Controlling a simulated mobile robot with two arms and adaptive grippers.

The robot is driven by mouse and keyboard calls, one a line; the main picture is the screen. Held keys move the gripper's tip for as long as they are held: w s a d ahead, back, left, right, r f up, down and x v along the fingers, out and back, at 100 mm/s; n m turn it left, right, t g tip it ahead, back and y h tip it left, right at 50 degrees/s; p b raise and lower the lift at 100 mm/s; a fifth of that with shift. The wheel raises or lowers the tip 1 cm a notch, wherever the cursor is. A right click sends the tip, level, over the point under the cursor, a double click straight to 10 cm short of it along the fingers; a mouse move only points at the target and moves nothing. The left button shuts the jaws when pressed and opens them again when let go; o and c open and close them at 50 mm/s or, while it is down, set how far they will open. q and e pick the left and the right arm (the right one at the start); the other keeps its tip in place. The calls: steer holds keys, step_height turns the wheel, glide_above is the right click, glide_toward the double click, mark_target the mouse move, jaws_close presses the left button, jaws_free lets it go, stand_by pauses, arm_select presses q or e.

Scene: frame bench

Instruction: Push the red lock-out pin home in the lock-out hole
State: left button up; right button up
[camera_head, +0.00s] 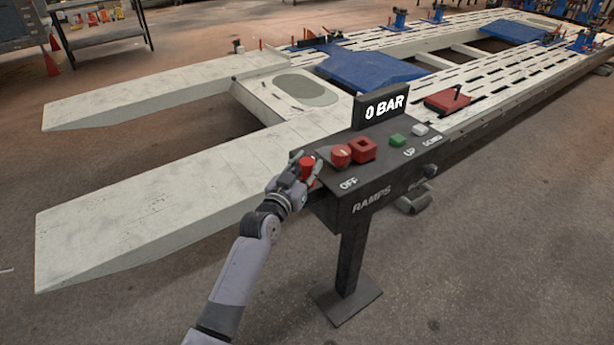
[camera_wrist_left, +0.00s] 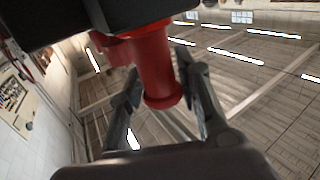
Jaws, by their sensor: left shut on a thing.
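The red lock-out pin (camera_head: 307,167) is at the left end of the dark control box (camera_head: 372,182). It shows large in the left wrist view (camera_wrist_left: 155,65), with a flanged end nearest the camera and its other end against the dark box. My left gripper (camera_head: 302,172) is shut on the pin, with one finger on each side of it; the fingers also show in the left wrist view (camera_wrist_left: 158,84). The lock-out hole is hidden, and I cannot tell how deep the pin sits. My right gripper is not in view.
The box stands on a post with a foot plate (camera_head: 345,306). Pale ramps (camera_head: 150,205) lie to the left.

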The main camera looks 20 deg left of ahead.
arm_select(q)
jaws_close()
steer(key=shift+r, duration=0.2)
